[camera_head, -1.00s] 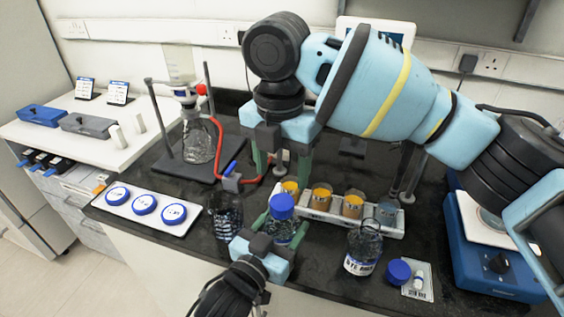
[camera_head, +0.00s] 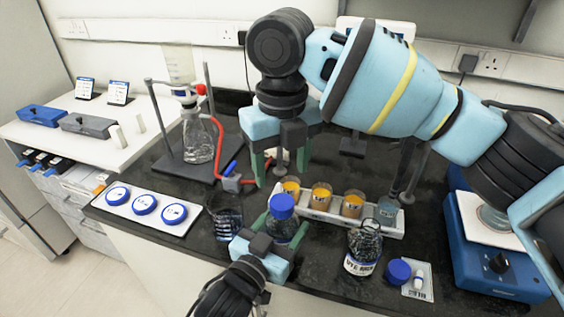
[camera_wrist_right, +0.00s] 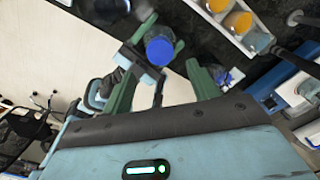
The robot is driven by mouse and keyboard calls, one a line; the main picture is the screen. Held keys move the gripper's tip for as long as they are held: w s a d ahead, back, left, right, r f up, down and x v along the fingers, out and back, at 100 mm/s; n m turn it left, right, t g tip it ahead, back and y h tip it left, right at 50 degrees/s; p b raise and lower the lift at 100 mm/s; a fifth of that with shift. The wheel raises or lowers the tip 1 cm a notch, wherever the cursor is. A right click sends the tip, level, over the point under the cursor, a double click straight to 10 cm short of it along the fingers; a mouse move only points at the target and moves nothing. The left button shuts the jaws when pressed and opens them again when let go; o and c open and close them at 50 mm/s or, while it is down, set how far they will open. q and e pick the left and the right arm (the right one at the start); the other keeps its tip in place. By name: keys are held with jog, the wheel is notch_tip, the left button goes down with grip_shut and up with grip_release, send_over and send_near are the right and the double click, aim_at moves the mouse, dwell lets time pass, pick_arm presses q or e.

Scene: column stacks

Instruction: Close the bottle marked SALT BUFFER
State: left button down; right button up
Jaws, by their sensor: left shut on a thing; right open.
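A small clear bottle (camera_head: 284,231) with a blue cap (camera_head: 282,206) on top stands at the front of the bench. My left gripper (camera_head: 279,228) is shut on this bottle from the front. Its label is hidden, so I cannot read its name or tell how tight the cap is. My right gripper (camera_head: 280,170) is open and empty, pointing down above and behind the cap. In the right wrist view, the blue cap (camera_wrist_right: 160,51) lies beyond and between the open fingers of my right gripper (camera_wrist_right: 162,88), apart from them.
An open bottle (camera_head: 364,246) with a partly readable label stands to the right, beside a loose blue cap (camera_head: 398,271). A blue stirrer (camera_head: 497,262) stands far right.

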aim_at(282, 202)
jog(key=shift+f, duration=4.05)
jog(key=shift+c, duration=0.2)
